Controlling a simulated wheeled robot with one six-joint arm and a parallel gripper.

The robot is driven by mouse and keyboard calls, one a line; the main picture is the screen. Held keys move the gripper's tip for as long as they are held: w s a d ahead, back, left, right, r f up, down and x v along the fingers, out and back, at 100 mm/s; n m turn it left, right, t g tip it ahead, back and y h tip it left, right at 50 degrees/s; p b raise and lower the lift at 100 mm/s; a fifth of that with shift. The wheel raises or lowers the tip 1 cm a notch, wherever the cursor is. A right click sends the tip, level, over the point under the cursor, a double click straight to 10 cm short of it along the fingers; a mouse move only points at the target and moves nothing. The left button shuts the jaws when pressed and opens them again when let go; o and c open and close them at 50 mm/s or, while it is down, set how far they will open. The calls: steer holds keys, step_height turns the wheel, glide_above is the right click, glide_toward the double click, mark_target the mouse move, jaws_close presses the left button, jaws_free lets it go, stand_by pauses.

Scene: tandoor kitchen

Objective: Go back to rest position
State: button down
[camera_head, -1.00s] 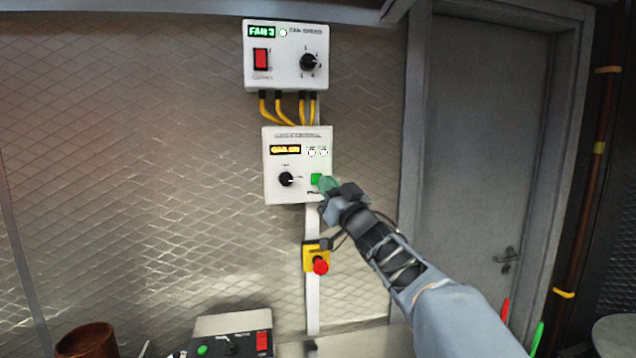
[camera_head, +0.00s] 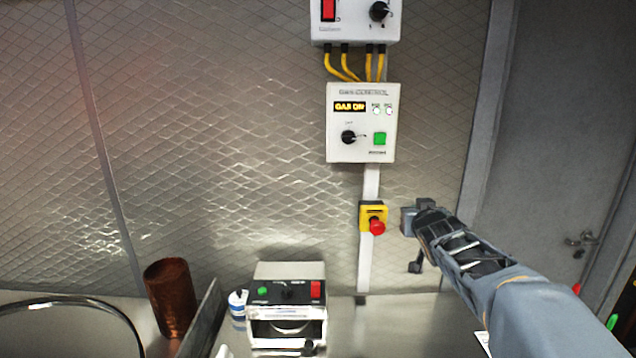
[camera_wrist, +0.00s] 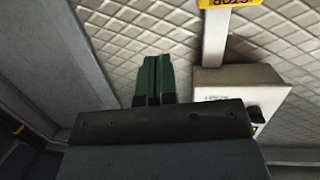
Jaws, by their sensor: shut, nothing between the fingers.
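My gripper (camera_wrist: 153,80) shows in the wrist view as two green fingers pressed together, with nothing between them. In the head view my arm reaches in from the lower right. Its wrist end is just right of the yellow stop box with the red button (camera_head: 377,227), apart from it in the picture, and the fingers are hidden there. The white gas control box (camera_head: 360,122) is on the wall above, with a lit display, a black knob and a green button. My gripper is clear of that button.
A fan speed box (camera_head: 355,22) is above, joined by yellow cables. Below is a counter with a small machine (camera_head: 288,305), a copper-coloured cup (camera_head: 171,297) and a white bottle (camera_head: 238,305). A grey door (camera_head: 560,130) stands at the right.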

steer(key=s+a+f+g, duration=0.2)
steer(key=s+f+g, duration=0.5)
steer(key=s+f, duration=0.5)
steer(key=s+a+f+g+y, duration=0.1)
steer(key=s+a+f+g, duration=0.1)
steer(key=s, duration=0.6)
steer(key=s+a+f+n+g+y, duration=0.1)
steer(key=s+a+f+g, duration=0.1)
steer(key=s, duration=0.5)
steer(key=shift+s+a+f, duration=0.4)
steer(key=shift+a+f, duration=0.1)
steer(key=shift+a, duration=0.3)
